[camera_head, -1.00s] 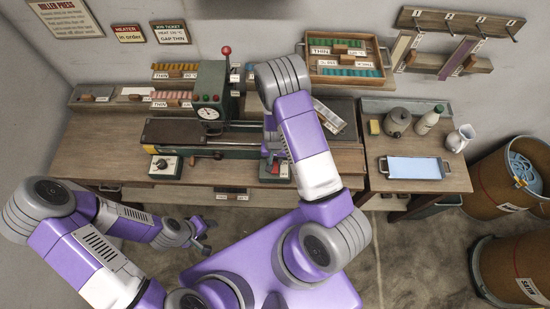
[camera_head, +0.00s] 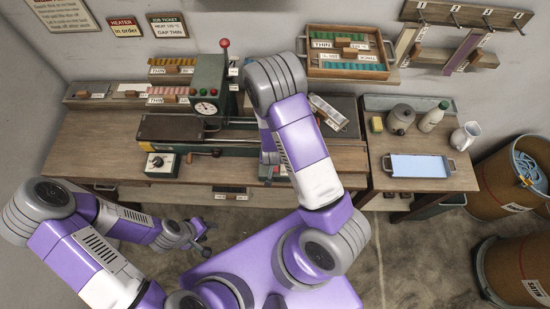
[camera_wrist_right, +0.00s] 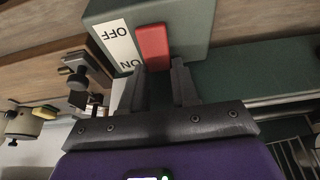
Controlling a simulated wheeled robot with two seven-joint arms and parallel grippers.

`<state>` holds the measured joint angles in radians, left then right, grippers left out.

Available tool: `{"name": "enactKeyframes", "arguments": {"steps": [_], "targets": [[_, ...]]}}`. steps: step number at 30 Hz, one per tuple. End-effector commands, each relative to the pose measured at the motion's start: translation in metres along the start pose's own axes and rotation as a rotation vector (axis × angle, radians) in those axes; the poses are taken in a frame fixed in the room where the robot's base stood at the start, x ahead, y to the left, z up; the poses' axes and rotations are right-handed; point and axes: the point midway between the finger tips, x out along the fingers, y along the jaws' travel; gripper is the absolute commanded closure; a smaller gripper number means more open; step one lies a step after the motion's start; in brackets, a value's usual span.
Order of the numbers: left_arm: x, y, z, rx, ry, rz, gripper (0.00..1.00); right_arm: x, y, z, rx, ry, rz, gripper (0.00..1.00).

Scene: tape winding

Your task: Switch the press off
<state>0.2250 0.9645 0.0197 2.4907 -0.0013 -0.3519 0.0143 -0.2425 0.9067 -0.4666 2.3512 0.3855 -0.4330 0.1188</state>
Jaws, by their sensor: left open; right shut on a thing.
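The press (camera_head: 212,85) stands on the workbench, with a round gauge and a red knob on top. In the right wrist view its switch is a green box (camera_wrist_right: 198,22) with a white label reading OFF and ON. A red switch lever (camera_wrist_right: 152,45) stands beside the label. My right gripper (camera_wrist_right: 160,84) has its two dark fingers at the lever's near end, shut on it. In the head view my right arm mostly hides the switch and that gripper. My left gripper (camera_head: 204,240) is open and empty, low in front of the workbench.
A second control box (camera_head: 162,164) with a black knob sits at the bench's front left. A side table (camera_head: 380,190) holds a blue tray (camera_head: 418,166), a bottle (camera_head: 434,116) and jugs. Barrels (camera_head: 510,185) stand at right. The floor between is clear.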

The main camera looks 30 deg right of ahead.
Motion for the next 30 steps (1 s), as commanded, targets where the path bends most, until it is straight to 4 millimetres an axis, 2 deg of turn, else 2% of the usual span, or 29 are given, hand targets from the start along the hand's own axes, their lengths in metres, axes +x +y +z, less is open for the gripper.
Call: {"name": "enactKeyframes", "arguments": {"steps": [7, 8, 12, 22, 26, 30], "targets": [[-0.001, 0.000, 0.000, 0.000, 0.000, 0.000, 0.51, 0.000, 0.000, 0.000, 0.000, 0.000, 0.000, 1.00], [-0.001, 0.000, 0.000, 0.000, 0.000, 0.000, 0.51, 0.000, 0.000, 0.000, 0.000, 0.000, 0.000, 0.67], [-0.001, 0.000, 0.000, 0.000, 0.000, 0.000, 0.51, 0.000, 0.000, 0.000, 0.000, -0.001, 0.000, 0.46], [-0.001, 0.000, 0.000, 0.000, 0.000, 0.000, 0.51, -0.003, 0.000, -0.001, 0.000, 0.000, -0.001, 0.45], [-0.004, 0.001, 0.000, 0.000, 0.000, 0.000, 0.51, -0.020, -0.001, -0.001, -0.001, 0.001, -0.002, 0.45], [-0.008, 0.003, 0.000, 0.000, 0.000, 0.000, 0.51, -0.045, -0.001, -0.001, -0.002, 0.001, -0.003, 0.45]]}}
